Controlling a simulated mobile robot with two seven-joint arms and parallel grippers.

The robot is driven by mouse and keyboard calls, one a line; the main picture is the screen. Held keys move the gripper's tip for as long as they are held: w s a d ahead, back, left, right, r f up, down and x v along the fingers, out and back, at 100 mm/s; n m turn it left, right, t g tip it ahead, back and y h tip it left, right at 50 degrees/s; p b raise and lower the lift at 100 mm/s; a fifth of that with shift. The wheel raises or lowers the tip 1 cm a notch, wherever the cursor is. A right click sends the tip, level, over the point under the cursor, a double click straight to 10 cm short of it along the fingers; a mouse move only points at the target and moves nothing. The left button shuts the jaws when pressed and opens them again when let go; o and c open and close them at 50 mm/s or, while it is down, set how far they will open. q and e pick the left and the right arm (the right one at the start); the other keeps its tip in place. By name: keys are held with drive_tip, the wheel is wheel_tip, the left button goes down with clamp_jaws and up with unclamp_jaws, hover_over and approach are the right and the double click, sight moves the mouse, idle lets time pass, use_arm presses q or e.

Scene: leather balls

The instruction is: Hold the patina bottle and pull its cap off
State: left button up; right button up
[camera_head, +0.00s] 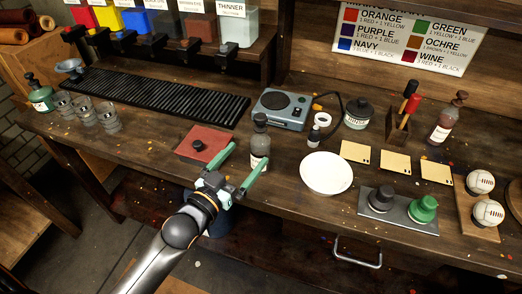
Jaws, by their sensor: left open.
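A dark grey bottle (260,143) with a dark cap and a pale label stands upright on the workbench, in the middle of the view. Its label is too small to read, so I cannot confirm that it is the patina bottle. My left gripper (249,153) is open, with its two green fingers pointing at this bottle. One fingertip is left of the bottle and the other overlaps its lower part. I cannot tell whether they touch it. The cap sits on the bottle. My right gripper is not in view.
A red mat (205,144) with a small dark knob lies left of the bottle. A white plate (326,173) and a small dropper bottle (314,134) stand to its right. A hotplate (283,108) is behind. A brown bottle (441,124) and a green bottle (39,98) stand farther off.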

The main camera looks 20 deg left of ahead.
sight(255, 147)
use_arm(q)
drive_tip(key=shift+p+x, duration=0.4)
drive_tip(key=shift+x, duration=3.1)
drive_tip(key=shift+d, duration=0.25)
drive_tip(key=c, duration=1.5)
drive_tip(key=shift+r, duration=0.1)
drive_tip(key=shift+c, duration=0.2)
drive_tip(key=shift+r, duration=0.1)
